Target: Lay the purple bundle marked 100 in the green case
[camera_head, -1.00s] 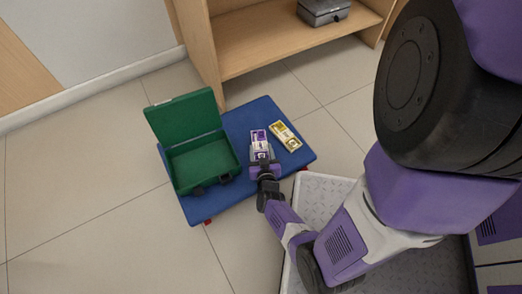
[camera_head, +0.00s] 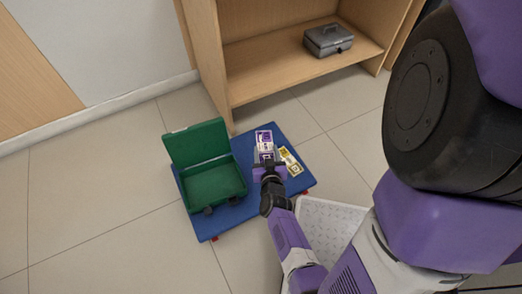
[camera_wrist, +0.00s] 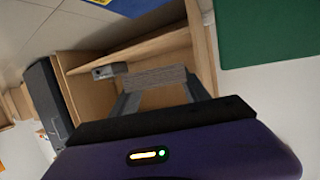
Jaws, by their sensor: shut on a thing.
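The purple bundle (camera_head: 264,138) is a banknote stack with a purple and white face, in the head view. My gripper (camera_head: 267,160) is shut on it and appears to hold it above the blue platform. In the wrist view the bundle's layered edge (camera_wrist: 156,77) sits between the fingers of my gripper (camera_wrist: 158,95). Its 100 mark is too small to read. The green case (camera_head: 214,184) stands open and empty at the left of the platform, its lid (camera_head: 195,142) raised at the back. The bundle is to the right of the case, apart from it.
A yellow bundle (camera_head: 290,161) lies on the blue platform (camera_head: 233,215), right of my gripper and partly hidden by it. A wooden shelf unit (camera_head: 262,75) with a grey cash box (camera_head: 328,40) stands behind. Tiled floor is clear at left.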

